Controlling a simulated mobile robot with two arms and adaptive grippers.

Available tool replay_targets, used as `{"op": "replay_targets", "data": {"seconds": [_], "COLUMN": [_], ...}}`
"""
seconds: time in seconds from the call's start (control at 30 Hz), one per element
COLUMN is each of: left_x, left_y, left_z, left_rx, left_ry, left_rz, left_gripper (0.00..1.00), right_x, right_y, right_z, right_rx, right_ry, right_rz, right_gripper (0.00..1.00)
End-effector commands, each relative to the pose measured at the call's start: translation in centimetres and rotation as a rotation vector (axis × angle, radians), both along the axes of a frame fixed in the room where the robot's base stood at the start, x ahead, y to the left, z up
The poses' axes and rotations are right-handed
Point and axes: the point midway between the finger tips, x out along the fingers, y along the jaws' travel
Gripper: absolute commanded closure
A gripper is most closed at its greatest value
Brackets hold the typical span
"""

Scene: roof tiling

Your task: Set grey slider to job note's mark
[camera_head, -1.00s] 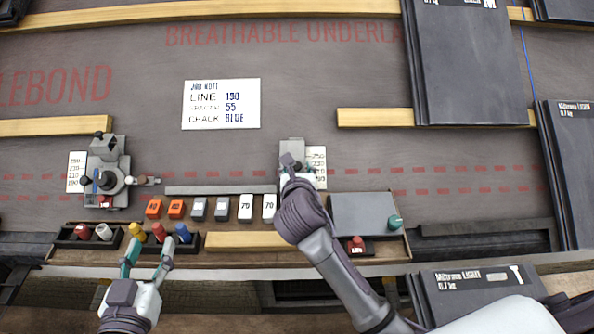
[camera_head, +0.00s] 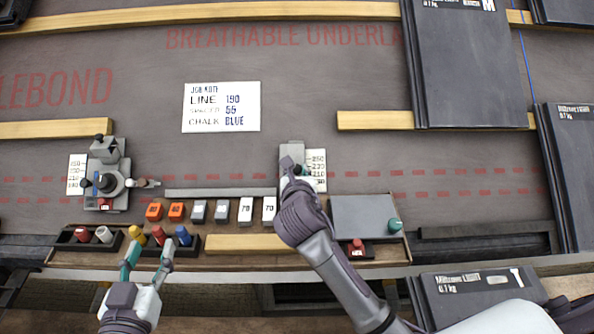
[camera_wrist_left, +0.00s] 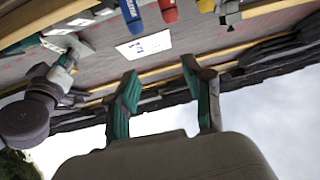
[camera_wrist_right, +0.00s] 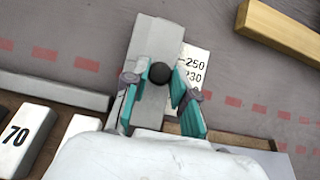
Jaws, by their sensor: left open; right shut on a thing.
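The job note (camera_head: 221,107) is a white card reading LINE 190, a second line ending in 55, and CHALK BLUE. The grey slider (camera_head: 291,149) stands right of centre beside a white scale (camera_head: 317,160), which runs down from 250. My right gripper (camera_head: 296,170) is shut on its round black knob (camera_wrist_right: 158,73), in the right wrist view between the teal fingers. The fingers and arm cover the lower slider, so its exact reading cannot be told. My left gripper (camera_head: 147,252) is open and empty over the tray's front edge at lower left.
A clamp-like device (camera_head: 108,180) with another scale (camera_head: 76,174) stands at left. Orange, grey and white number blocks (camera_head: 245,208) line the tray, with coloured chalks (camera_head: 158,232) in front. A grey pad (camera_head: 362,215) lies at right. Dark tiles (camera_head: 470,65) are stacked at upper right.

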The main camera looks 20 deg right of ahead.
Motion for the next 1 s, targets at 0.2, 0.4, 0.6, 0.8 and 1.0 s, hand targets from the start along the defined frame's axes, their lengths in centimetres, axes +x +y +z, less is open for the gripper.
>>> {"op": "replay_targets", "data": {"seconds": [0.2,0.4,0.6,0.8,1.0], "left_x": [-1.9,-5.4,-10.1,-14.3,-15.6], "left_y": [1.2,2.7,4.4,5.7,6.1], "left_z": [-3.6,-7.1,-9.5,-10.7,-11.0], "left_rx": [0.063,0.127,0.187,0.229,0.242], "left_ry": [0.26,0.536,0.812,1.024,1.089], "left_rz": [0.017,0.037,0.056,0.072,0.076], "left_gripper": [0.49,0.49,0.49,0.49,0.49], "right_x": [-0.4,-1.0,-1.7,-2.3,-2.5], "right_y": [0.1,0.3,0.5,0.6,0.7], "right_z": [0.0,-0.5,-1.0,-1.6,-1.9], "right_rx": [-0.003,-0.002,-0.002,0.0,0.0], "right_ry": [0.002,0.002,0.005,0.004,0.004], "right_rz": [-0.003,-0.004,-0.003,-0.001,0.002], "right_gripper": [1.0,1.0,1.0,1.0,1.0]}}
